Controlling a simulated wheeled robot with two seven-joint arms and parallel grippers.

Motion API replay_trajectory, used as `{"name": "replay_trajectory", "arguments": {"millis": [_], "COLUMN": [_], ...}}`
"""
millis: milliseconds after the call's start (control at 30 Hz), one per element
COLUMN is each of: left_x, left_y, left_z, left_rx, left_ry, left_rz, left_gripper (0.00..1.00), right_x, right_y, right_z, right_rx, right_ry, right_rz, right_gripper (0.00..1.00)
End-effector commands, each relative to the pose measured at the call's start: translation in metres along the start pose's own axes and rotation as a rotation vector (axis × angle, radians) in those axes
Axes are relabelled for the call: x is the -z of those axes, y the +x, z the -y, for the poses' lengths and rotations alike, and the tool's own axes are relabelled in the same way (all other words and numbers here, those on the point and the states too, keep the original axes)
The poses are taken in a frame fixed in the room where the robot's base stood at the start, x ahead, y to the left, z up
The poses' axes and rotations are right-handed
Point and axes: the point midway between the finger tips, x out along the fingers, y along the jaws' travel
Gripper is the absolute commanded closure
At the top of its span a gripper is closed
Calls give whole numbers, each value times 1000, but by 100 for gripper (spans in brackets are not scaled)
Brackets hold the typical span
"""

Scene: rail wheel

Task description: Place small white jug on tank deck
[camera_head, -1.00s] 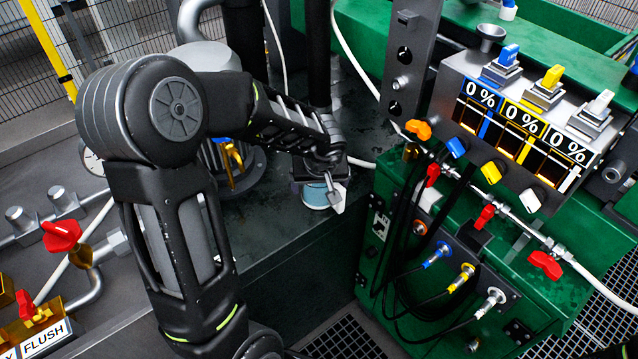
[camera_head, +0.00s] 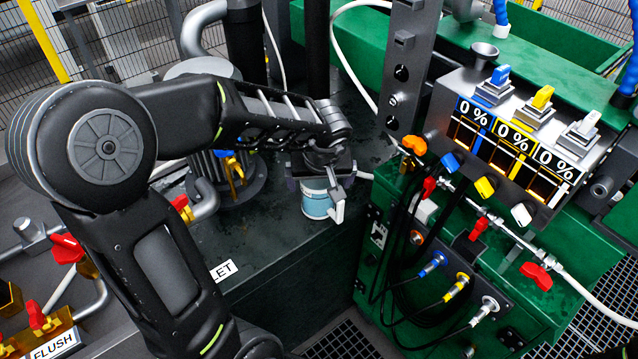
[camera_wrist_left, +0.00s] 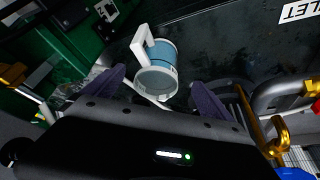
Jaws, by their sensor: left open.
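The small white jug (camera_head: 317,203) has a pale blue body, and stands on the dark tank deck (camera_head: 262,236) near its front edge. Its white handle faces right in the head view. In the left wrist view the jug (camera_wrist_left: 157,72) lies ahead of my left gripper (camera_wrist_left: 165,95), with its white handle pointing up and left. The left gripper (camera_head: 318,180) is at the jug's top in the head view. Its purple fingers are spread apart, one on each side of the jug's near end, with no clear contact. My right gripper is not in view.
A green machine with a 0 % display panel (camera_head: 515,145), red valve handles and cables (camera_head: 440,275) stands right of the deck. A pipe flange with a yellow handle (camera_head: 235,170) is left of the jug. Dark deck around the jug is clear.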

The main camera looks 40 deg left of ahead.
Motion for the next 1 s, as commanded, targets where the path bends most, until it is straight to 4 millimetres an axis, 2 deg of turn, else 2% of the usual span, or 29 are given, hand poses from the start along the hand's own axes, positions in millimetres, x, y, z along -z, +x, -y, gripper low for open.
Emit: {"name": "replay_trajectory", "arguments": {"millis": [33,200,1000], "left_x": [2,0,0], "left_y": [-10,-23,-23], "left_z": [0,0,0], "left_rx": [-2,-1,0], "left_ry": [-2,1,0], "left_rz": [-2,-1,0], "left_gripper": [4,4,4], "right_x": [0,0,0], "right_y": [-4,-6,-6], "right_z": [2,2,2], "right_rx": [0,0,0], "right_ry": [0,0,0], "right_rz": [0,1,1], "right_gripper": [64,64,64]}}
